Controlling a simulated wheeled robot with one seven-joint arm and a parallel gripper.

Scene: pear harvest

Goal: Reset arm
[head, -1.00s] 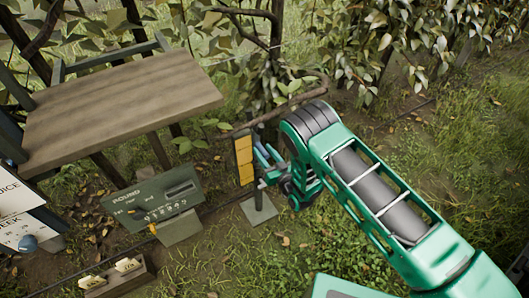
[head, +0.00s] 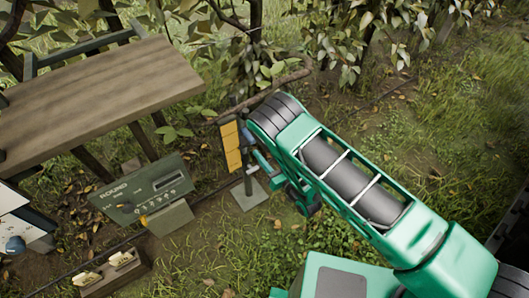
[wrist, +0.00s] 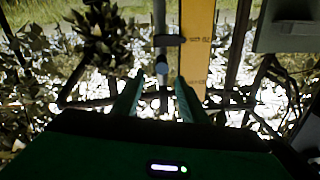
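My green arm reaches from the lower right to the middle of the head view. My gripper (head: 258,158) is at its far end, beside a yellow panel (head: 232,146) on a thin post with a square grey base plate (head: 249,194). In the wrist view, the two green fingers of my gripper (wrist: 157,92) stand apart with nothing clearly held between them. The yellow panel (wrist: 194,45) rises behind the fingers, right of centre. A dark post with a small rounded end shows beyond the gap. Its contact with the fingers cannot be told.
A wooden table (head: 90,95) stands at upper left. A green box marked "ROUND" (head: 150,190) sits below it, with a small wooden tray (head: 112,272) in front. White boards (head: 15,220) are at the left edge. Leafy branches hang at the top. Open grass lies at right.

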